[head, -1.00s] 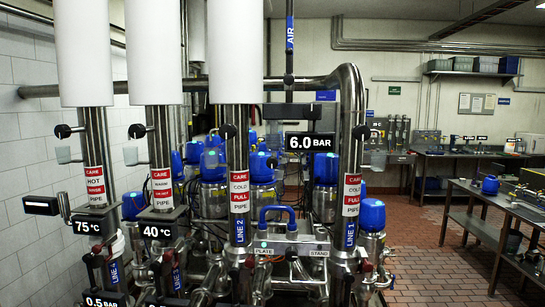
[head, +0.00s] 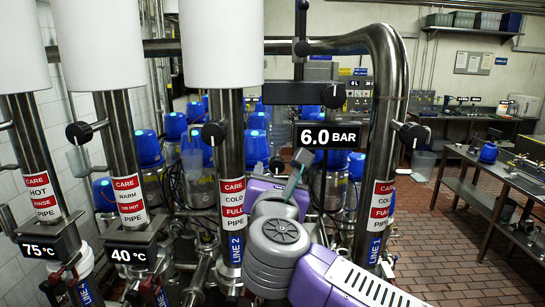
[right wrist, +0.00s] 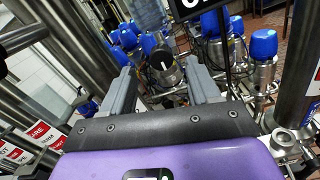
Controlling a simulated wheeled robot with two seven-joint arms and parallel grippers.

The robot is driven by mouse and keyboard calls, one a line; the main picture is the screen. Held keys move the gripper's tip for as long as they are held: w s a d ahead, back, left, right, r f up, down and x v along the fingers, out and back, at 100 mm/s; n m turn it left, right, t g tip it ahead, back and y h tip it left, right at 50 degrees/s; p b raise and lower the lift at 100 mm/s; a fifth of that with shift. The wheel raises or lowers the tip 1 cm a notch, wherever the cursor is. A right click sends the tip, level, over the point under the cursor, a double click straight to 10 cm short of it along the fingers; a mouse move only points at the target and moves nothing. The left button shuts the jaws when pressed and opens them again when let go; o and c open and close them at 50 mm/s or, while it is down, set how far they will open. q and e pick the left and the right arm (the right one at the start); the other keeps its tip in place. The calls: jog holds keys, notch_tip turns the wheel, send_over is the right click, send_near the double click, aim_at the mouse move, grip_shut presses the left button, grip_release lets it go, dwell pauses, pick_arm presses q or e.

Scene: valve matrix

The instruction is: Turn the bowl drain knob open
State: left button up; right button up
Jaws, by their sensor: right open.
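My right gripper (head: 290,168) reaches in from the lower right in the head view, in front of the blue-capped valves. In the right wrist view its two grey fingers (right wrist: 161,68) are apart and empty. A round black knob with a white mark (right wrist: 162,62) shows between and beyond the fingertips, apart from them as far as I can tell. No label names it as the bowl drain knob. In the head view the gripper and forearm hide much of the area behind them. My left gripper is not in view.
Steel pipes with red-and-white labels stand left (head: 231,200) and right (head: 380,205) of my arm. Black knobs stick out beside them (head: 412,135), (head: 213,133). A 6.0 BAR sign (head: 329,136) hangs just above the gripper. Brick floor (head: 430,250) is clear at right.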

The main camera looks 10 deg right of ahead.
aim_at(277, 166)
jog(key=p+x, duration=0.1)
jog(key=x, duration=0.5)
jog(key=shift+w+d+f, duration=0.1)
jog(key=shift+w+f, duration=0.05)
jog(key=shift+w, duration=0.15)
jog(key=c, duration=1)
jog(key=shift+c, duration=0.2)
